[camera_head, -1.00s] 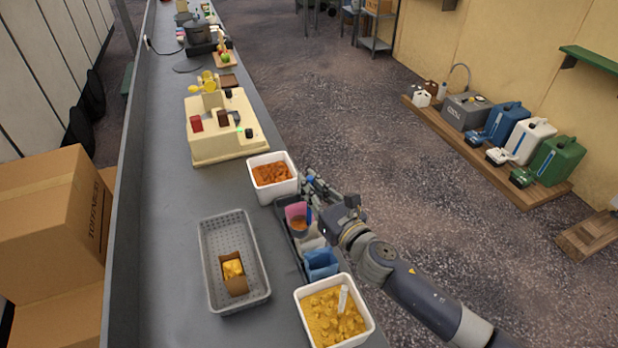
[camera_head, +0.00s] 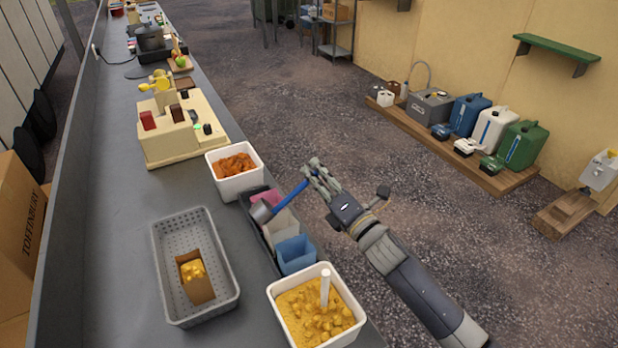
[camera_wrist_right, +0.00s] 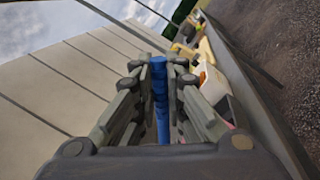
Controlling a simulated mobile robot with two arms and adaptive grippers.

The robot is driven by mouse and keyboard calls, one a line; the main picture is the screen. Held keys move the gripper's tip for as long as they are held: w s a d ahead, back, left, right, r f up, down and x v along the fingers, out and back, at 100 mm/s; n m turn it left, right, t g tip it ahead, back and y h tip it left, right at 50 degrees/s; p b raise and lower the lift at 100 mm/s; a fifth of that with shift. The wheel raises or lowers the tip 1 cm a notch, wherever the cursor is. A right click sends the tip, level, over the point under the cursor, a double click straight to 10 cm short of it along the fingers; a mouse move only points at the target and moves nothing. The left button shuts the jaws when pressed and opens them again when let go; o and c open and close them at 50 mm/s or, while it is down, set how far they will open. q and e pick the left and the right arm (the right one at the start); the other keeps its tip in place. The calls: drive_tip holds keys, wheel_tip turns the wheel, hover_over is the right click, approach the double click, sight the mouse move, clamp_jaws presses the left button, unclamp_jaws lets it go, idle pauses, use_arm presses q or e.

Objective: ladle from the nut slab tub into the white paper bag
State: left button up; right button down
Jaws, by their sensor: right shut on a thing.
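My right gripper (camera_head: 312,172) is shut on the blue handle of a ladle (camera_head: 292,192), which also shows between the fingers in the right wrist view (camera_wrist_right: 161,100). The ladle's grey cup (camera_head: 262,211) hangs over the row of paper bags, near the pink bag (camera_head: 272,198). I cannot see inside the cup. The white paper bag (camera_head: 283,227) stands between the pink bag and the blue bag (camera_head: 294,254), partly hidden. One white tub (camera_head: 238,186) holds orange-brown pieces; another (camera_head: 349,335) holds yellow chunks. I cannot tell which is the nut slab tub. My left gripper is not in view.
The bags stand in a dark holder (camera_head: 262,232) along the counter's right edge. A grey perforated basket (camera_head: 170,268) with an open brown box (camera_head: 202,290) is to the left. A white handle (camera_head: 325,288) stands in the yellow tub. A cream machine (camera_head: 170,140) stands farther back.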

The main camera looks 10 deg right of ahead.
wheel_tip(320, 180, down, 6)
drive_tip(key=w+d+m+t+h+b, duration=0.1)
drive_tip(key=d+m+b, duration=0.1)
drive_tip(key=m+b, duration=0.2)
drive_tip(key=shift+d+f+m, duration=0.15)
drive_tip(key=shift+d+m, duration=0.1)
drive_tip(key=shift+m, duration=0.75)
